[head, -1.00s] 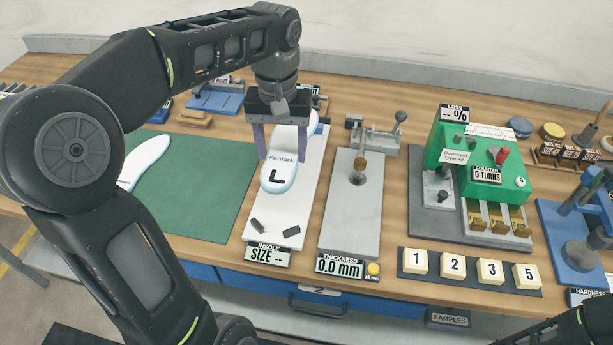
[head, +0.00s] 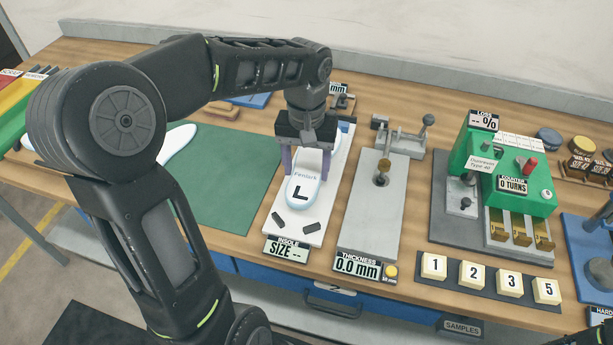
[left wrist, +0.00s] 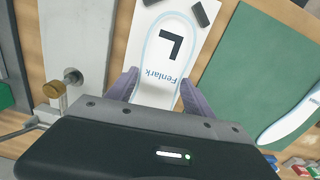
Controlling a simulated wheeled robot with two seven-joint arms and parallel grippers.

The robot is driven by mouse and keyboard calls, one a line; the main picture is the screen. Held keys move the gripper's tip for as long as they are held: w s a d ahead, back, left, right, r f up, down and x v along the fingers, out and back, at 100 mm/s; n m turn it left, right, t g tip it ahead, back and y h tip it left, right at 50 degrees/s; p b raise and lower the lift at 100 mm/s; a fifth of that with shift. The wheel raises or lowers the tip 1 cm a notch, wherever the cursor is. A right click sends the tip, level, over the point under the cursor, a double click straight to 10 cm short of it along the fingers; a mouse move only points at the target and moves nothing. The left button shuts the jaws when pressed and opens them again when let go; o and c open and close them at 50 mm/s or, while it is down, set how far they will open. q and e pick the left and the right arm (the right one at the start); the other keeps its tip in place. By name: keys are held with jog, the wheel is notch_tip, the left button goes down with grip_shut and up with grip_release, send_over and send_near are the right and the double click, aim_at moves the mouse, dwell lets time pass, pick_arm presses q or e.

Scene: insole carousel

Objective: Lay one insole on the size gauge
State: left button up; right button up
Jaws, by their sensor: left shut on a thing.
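A white insole (head: 299,193) with a pale blue edge, marked "L" and "Fenlark", is held in my left gripper (head: 305,170). It is over the white size gauge (head: 292,235), its rounded end close to two dark stops. The gauge display reads "SIZE --". I cannot tell whether the insole touches the board. In the left wrist view, the fingers (left wrist: 158,92) are either side of the insole (left wrist: 165,50) and the gripper body hides its far end. A second white insole (head: 180,140) lies on the green mat, partly behind my arm. My right gripper is not in view.
The grey thickness gauge (head: 368,225) stands just right of the size gauge. A green flexing machine (head: 508,165) and numbered buttons (head: 490,282) are further right. The green mat (head: 228,175) is mostly clear. The table's front edge is just below the gauges.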

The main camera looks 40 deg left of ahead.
aim_at(307, 175)
pick_arm(q)
jog(key=shift+f, duration=1.8)
jog(key=shift+f, duration=0.2)
jog(key=o, duration=1.3)
jog(key=shift+o, duration=0.2)
jog(key=shift+r, duration=0.1)
notch_tip(307, 175, up, 12)
jog(key=shift+r, duration=0.1)
